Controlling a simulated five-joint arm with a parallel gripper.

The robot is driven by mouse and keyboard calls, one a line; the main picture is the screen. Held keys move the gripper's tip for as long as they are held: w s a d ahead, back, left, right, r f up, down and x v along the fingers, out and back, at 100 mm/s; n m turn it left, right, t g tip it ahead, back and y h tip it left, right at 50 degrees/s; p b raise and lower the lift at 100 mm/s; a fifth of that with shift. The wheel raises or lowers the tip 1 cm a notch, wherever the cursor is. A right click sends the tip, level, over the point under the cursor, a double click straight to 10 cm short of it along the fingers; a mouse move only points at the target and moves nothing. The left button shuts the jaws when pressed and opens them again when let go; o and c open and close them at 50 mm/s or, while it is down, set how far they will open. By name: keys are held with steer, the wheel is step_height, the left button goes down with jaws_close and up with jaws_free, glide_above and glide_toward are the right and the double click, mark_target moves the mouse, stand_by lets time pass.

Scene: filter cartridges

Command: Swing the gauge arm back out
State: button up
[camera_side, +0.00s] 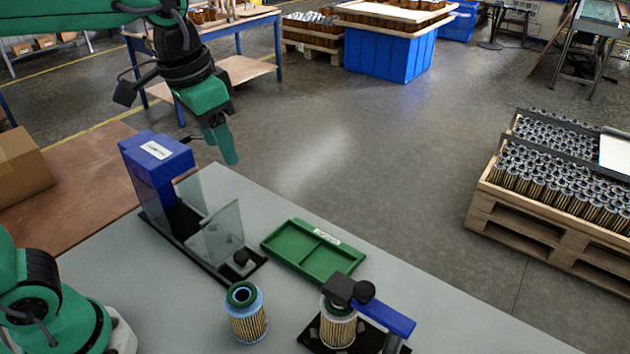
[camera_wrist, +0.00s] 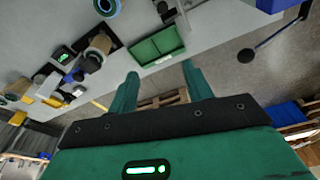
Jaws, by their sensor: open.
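The gauge arm (camera_side: 388,317) is a blue bar with a black head and round black knob at its left end. The head sits over a filter cartridge (camera_side: 338,326) with pleated tan sides, which stands on a black base. Whether the head touches the cartridge cannot be told. My gripper (camera_side: 224,145) is high above the far side of the bench, well away from the gauge arm. In the wrist view my gripper (camera_wrist: 160,72) shows two green fingers apart with nothing between them. The gauge station with its cartridge (camera_wrist: 101,43) appears at upper left there.
A second cartridge (camera_side: 247,325) with a green ring on top stands on the grey bench. An empty two-part green tray (camera_side: 315,251) lies behind it. A blue-headed machine (camera_side: 158,165) with clear panels stands left of the tray. A pallet of cartridges (camera_side: 540,225) is beyond the bench.

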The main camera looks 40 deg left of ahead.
steer(key=w+d+m+g, duration=0.2)
steer(key=w+d, duration=0.2)
steer(key=d, duration=0.3)
steer(key=m+g+y, duration=0.3)
steer(key=m+y, duration=0.1)
glide_toward(366, 288)
steer(key=shift+a+f, duration=0.1)
steer(key=shift+f, duration=0.1)
steer(key=shift+f, duration=0.15)
steer(key=shift+x, duration=3.75)
steer(key=shift+s, duration=0.1)
jaws_close()
